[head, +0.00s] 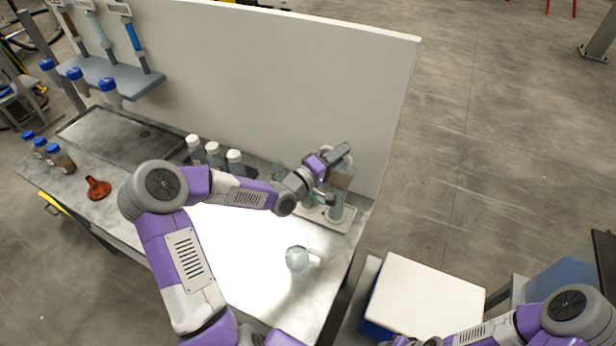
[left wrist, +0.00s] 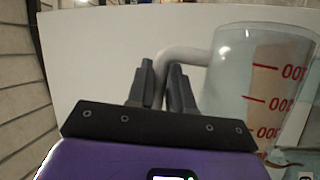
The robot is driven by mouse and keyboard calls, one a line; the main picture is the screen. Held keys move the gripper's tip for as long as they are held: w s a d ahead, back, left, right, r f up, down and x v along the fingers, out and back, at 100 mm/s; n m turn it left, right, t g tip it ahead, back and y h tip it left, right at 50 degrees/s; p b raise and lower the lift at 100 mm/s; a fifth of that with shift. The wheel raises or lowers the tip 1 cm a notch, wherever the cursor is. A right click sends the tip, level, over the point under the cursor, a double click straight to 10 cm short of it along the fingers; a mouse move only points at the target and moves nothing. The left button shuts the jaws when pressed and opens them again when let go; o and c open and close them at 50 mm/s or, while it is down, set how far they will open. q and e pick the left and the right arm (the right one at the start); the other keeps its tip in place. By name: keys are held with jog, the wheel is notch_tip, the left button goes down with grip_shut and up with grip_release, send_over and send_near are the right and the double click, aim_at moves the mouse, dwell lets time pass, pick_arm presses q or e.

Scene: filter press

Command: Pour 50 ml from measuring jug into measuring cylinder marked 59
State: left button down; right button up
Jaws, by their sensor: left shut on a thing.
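My left gripper (head: 328,162) is shut on the pale handle of the clear measuring jug (left wrist: 235,90), which has red graduation marks. In the head view the jug (head: 342,176) is held above a pale tray at the right back of the bench, partly hidden by my gripper. Clear measuring cylinders stand on the tray, one (head: 337,207) below the jug and others to its left, partly hidden by my arm. I cannot read the number 59 on any of them. The liquid level in the jug is unclear. My right gripper is outside the view.
Another clear glass vessel (head: 298,258) stands on the bench front. White-capped bottles (head: 214,153) stand behind my left arm. A white panel (head: 270,75) closes the back.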

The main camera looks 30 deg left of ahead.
aim_at(354, 172)
pick_arm(q)
jog(key=shift+a+n, duration=0.4)
jog(key=shift+a, duration=0.05)
dwell(0.7)
jog(key=d+m, duration=0.1)
jog(key=d+r+m+g, duration=0.1)
jog(key=d, duration=0.1)
jog(key=d+m, duration=0.1)
jog(key=shift+w+d+r+m, duration=0.1)
jog(key=shift+d+r+m, duration=0.2)
jog(key=shift+r, duration=0.1)
jog(key=shift+d+f+g, duration=0.1)
jog(key=shift+d+g, duration=0.15)
jog(key=shift+g, duration=0.05)
jog(key=shift+d+f+m+b, duration=0.1)
jog(key=shift+m+b, duration=0.25)
jog(key=shift+m, duration=0.25)
jog(key=shift+d, duration=0.15)
dwell(0.6)
